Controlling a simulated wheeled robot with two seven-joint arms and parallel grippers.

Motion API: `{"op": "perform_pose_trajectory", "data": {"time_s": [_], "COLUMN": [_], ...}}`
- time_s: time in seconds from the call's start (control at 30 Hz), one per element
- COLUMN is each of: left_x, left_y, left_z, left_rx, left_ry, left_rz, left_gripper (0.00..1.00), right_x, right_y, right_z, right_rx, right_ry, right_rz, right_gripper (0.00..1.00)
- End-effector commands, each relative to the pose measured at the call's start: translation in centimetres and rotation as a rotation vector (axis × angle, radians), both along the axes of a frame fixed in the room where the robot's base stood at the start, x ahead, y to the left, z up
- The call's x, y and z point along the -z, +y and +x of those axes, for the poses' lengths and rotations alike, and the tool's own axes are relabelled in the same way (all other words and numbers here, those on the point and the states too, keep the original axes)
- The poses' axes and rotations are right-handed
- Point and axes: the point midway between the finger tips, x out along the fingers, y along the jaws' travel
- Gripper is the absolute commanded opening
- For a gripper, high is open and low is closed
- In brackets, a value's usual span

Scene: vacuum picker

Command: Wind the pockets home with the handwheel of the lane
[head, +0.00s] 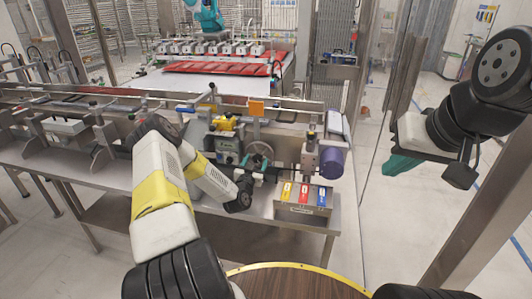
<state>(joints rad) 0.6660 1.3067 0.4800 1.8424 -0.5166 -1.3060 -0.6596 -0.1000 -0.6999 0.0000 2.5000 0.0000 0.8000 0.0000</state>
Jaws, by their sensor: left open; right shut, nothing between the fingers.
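The handwheel (261,150) is a grey spoked wheel on the front of the lane's machinery, right of the middle of the bench. My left arm reaches in from below, bends at the elbow and points right. My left gripper (262,176) is small and dark, open, just below the wheel's lower rim. I cannot tell whether a finger touches the wheel. The pockets cannot be made out clearly. My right gripper (402,164) hangs at the right, well clear of the bench, shut and empty.
A box with yellow, red and blue labels (303,212) stands at the bench's right front, below a purple cylinder (331,162). Yellow parts (226,123) sit left of the wheel. A round wooden top (290,283) is in front. A red tray (215,68) lies behind.

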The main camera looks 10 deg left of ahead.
Motion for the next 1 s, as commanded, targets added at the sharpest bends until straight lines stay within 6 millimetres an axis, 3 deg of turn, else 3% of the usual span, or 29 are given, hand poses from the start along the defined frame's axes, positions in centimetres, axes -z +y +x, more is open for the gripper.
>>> {"op": "perform_pose_trajectory", "data": {"time_s": [0.2, 0.47, 0.77, 1.0], "left_x": [0.0, 0.0, 0.0, 0.0], "left_y": [-0.1, -0.1, -0.1, -0.1], "left_z": [1.8, 1.9, 1.9, 1.9], "left_rx": [0.001, 0.002, 0.002, 0.002], "left_ry": [0.001, 0.001, 0.001, 0.002], "left_rz": [-0.001, -0.001, 0.0, -0.017], "left_gripper": [0.61, 0.61, 0.02, 0.0], "right_x": [0.0, 0.0, 0.0, 0.0], "right_y": [0.0, 0.0, 0.0, 0.0], "right_z": [0.0, 0.0, 0.0, 0.0], "right_rx": [0.0, 0.0, 0.0, 0.0], "right_ry": [0.0, 0.0, 0.0, 0.0], "right_rz": [0.0, 0.0, 0.0, 0.0], "right_gripper": [0.0, 0.0, 0.0, 0.0]}}
